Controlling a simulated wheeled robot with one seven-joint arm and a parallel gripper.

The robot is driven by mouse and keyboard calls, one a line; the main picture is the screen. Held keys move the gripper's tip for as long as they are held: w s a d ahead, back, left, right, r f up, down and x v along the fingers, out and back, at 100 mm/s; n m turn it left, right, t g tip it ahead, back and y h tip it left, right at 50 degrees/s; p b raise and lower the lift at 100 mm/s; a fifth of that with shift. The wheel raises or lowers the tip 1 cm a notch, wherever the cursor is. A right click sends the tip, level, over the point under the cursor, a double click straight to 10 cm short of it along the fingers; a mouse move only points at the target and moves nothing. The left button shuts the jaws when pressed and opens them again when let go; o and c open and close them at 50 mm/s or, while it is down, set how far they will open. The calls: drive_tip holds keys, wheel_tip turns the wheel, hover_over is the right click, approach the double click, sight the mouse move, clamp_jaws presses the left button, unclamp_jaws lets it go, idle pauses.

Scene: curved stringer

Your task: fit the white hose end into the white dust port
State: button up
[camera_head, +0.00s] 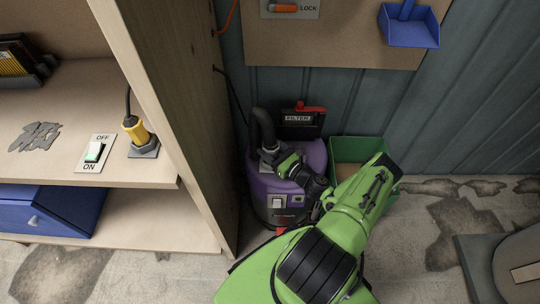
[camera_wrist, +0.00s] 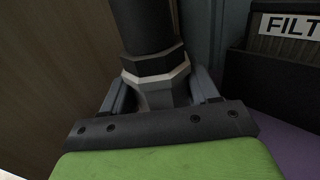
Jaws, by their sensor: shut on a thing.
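The hose end (camera_wrist: 155,82) is a pale grey-white faceted collar below a black cuff on a thick black hose (camera_wrist: 145,25). My gripper (camera_wrist: 160,88) is shut on it, one finger on each side. In the head view my gripper (camera_head: 277,164) is at the top left of a purple and black vacuum (camera_head: 318,155), where the hose (camera_head: 263,128) arches up behind it. A pale part of the hose end (camera_head: 268,154) shows beside the gripper. I cannot make out the white dust port, or whether the collar sits in anything; the gripper hides its lower part.
A wooden cabinet side (camera_head: 175,90) stands close on the left. A shelf holds a switch (camera_head: 95,153) and a yellow plug (camera_head: 136,130).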

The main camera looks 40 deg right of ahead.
wheel_tip(320, 180, down, 2)
drive_tip(key=shift+f, duration=0.1)
drive_tip(key=shift+f, duration=0.1)
drive_tip(key=o, duration=1.1)
drive_tip(key=shift+o, duration=0.2)
